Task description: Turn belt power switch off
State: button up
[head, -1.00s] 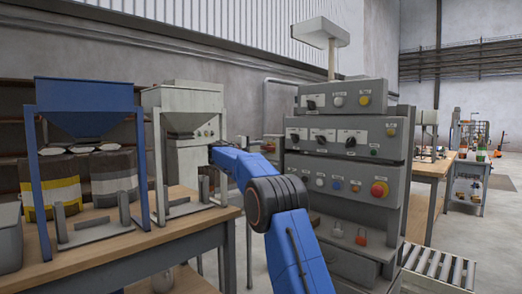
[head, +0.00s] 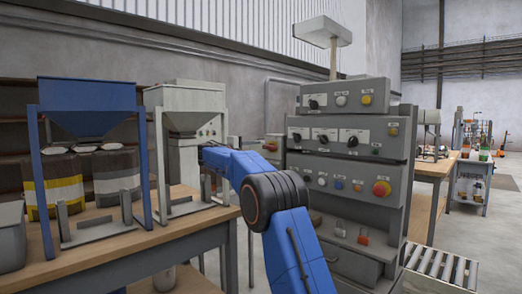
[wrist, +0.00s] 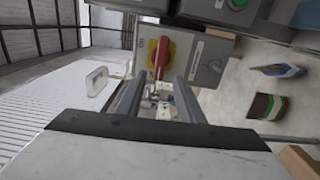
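A red rotary handle (wrist: 161,57) on a yellow plate (wrist: 152,52) sits on a grey box in the wrist view; I take it for the belt power switch. Its label cannot be read. In the head view a small grey box with a red and yellow spot (head: 271,147) stands left of the control panel, likely the same switch. My gripper (wrist: 156,88) is open in the wrist view. Its two fingers are apart, with the handle's end showing between their tips; whether they touch it I cannot tell. In the head view my gripper is hidden behind my blue arm.
The grey control panel (head: 348,165) with knobs, lights and a red stop button (head: 381,188) stands right of my arm. A wooden bench (head: 150,245) with blue (head: 88,95) and grey (head: 180,97) hoppers is at the left. A roller conveyor (head: 440,270) lies at the lower right.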

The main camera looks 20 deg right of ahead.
jog(key=v, duration=1.1)
jog(key=shift+s+a, duration=0.15)
jog(key=shift+a, duration=0.25)
jog(key=s+d+f+g+y, duration=0.1)
jog(key=s+f+y, duration=0.2)
jog(key=s, duration=0.7)
jog(key=s+d+f+y, duration=0.15)
jog(key=s+f, duration=0.25)
jog(key=s, duration=0.6)
jog(key=s+d+f+g+y, duration=0.1)
jog(key=s+f+y, duration=0.25)
jog(key=s, duration=0.65)
jog(key=s+a+f+m+y, duration=0.1)
jog(key=s+a+f+y, duration=0.2)
jog(key=s+f, duration=0.4)
jog(key=s+a+f+m+y, duration=0.1)
jog(key=s+a+f+y, duration=0.2)
jog(key=s, duration=1.2)
jog(key=s+a+f+m+y, duration=0.2)
jog(key=s+a+f, duration=0.4)
jog(key=s+f, duration=0.6)
jog(key=shift+f+t+y, duration=0.3)
jog(key=shift+f+y, duration=0.2)
jog(key=shift+f, duration=0.25)
